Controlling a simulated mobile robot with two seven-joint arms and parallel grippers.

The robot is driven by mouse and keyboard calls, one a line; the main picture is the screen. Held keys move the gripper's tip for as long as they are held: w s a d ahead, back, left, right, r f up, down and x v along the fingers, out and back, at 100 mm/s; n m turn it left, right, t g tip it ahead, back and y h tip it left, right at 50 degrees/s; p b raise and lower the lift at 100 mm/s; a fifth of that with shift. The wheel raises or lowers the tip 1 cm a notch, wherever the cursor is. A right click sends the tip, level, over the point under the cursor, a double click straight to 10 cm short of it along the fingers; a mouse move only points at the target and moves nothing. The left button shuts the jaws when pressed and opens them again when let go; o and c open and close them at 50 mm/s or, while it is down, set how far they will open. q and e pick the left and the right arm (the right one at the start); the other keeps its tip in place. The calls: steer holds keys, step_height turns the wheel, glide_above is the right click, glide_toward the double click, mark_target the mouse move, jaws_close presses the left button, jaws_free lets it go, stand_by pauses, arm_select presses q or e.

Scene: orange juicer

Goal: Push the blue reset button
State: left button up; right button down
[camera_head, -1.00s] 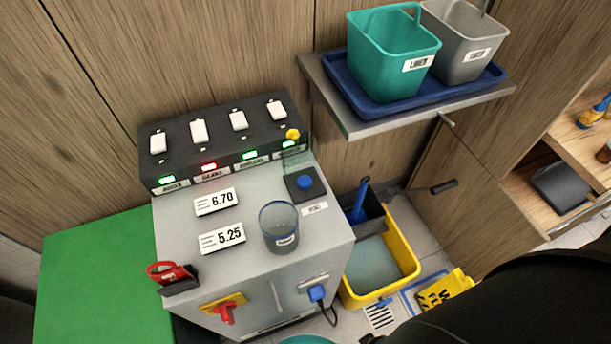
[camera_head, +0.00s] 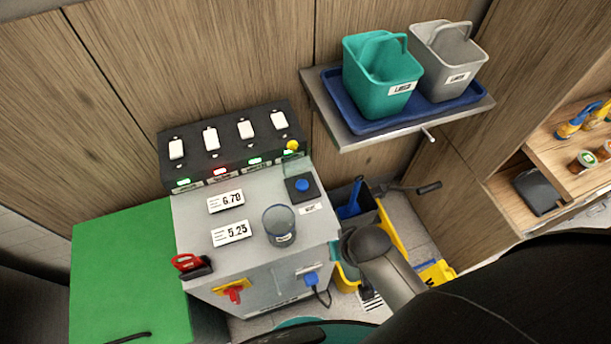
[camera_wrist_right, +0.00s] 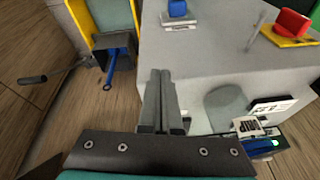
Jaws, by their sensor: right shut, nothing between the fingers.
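The blue reset button (camera_head: 302,185) sits on a dark square base near the right back of the grey machine's top (camera_head: 255,200). A clear flap (camera_head: 298,165) stands upright behind it. My right arm comes in from the lower right in the head view, over the yellow bucket. Its gripper does not show clearly there. In the right wrist view my right gripper (camera_wrist_right: 160,80) has its fingers together and empty, in front of the machine's side (camera_wrist_right: 240,65). My left gripper is not in view.
A clear cup (camera_head: 280,225) stands just in front of the button. A black switch panel (camera_head: 235,150) with a yellow knob (camera_head: 292,145) is behind. A shelf (camera_head: 345,130) with two bins overhangs to the right. A blue plug (camera_head: 311,279) and red switch (camera_head: 232,292) are on the front.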

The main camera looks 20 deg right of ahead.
steer(key=w+r+m+t, duration=0.1)
steer(key=w+m, duration=0.2)
steer(key=w+r+m+p, duration=0.1)
steer(key=w+r+m, duration=0.1)
steer(key=w+m, duration=0.1)
steer(key=w+a+r+m+t+p, duration=0.1)
steer(key=w+r+m, duration=0.1)
steer(key=w+m, duration=0.1)
steer(key=shift+w+r+m+t+y, duration=0.1)
steer(key=shift+r+m+t+y, duration=0.2)
steer(key=shift+m, duration=0.6)
steer(key=w+r+m+t+p, duration=0.1)
steer(key=w+r+m, duration=0.1)
steer(key=w+m, duration=0.1)
steer(key=w+r+m+t, duration=0.1)
steer(key=w+r+m, duration=0.1)
steer(key=m, duration=0.3)
steer(key=w+r+m+p, duration=0.1)
steer(key=w+r+m, duration=0.1)
steer(key=w+m, duration=0.1)
steer(key=shift+w+a+r+m+t+y+p, duration=0.3)
steer(key=shift+w+a+m+t+y, duration=0.1)
steer(key=shift+f, duration=0.15)
steer(key=b, duration=0.8)
glide_above(305, 187)
step_height(305, 187, down, 7)
steer(key=shift+f, duration=0.2)
steer(key=shift+f+b, duration=0.3)
steer(key=shift+f, duration=0.2)
steer(key=shift+f, duration=0.15)
